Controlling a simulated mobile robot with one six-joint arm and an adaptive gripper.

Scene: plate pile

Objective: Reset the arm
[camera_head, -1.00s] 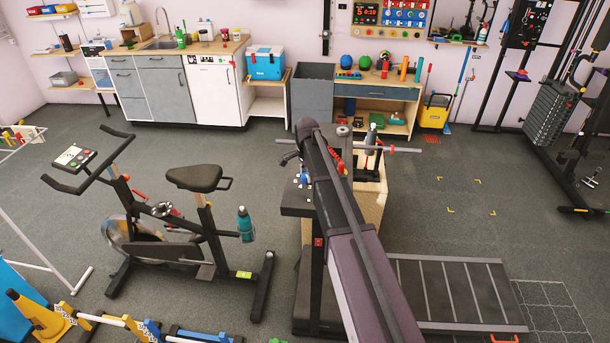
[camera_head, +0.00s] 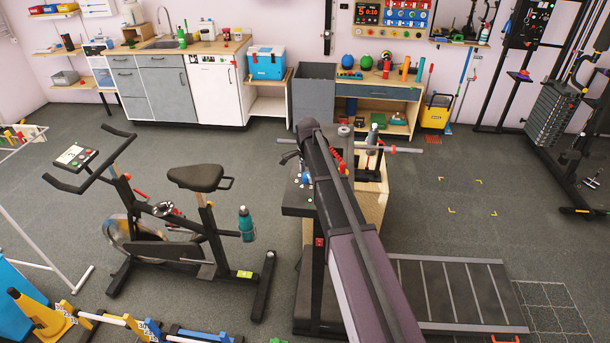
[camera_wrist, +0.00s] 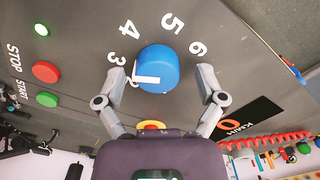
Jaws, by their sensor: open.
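In the wrist view my gripper (camera_wrist: 164,82) is open. Its two grey fingers stand on either side of a round blue knob (camera_wrist: 163,68) with a white pointer mark, and a gap shows between each finger and the knob. The knob sits on a dark console panel (camera_wrist: 100,28) marked with the numbers 3, 4, 5 and 6. In the head view my arm reaches toward the middle of the room, over the treadmill (camera_head: 455,290).
The console also carries a red STOP button (camera_wrist: 46,71) and a green START button (camera_wrist: 47,99). An exercise bike (camera_head: 190,220) stands left of the arm. A bench with a plate (camera_head: 345,130) and a bar is close by the arm. Open floor (camera_head: 470,180) lies to the right.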

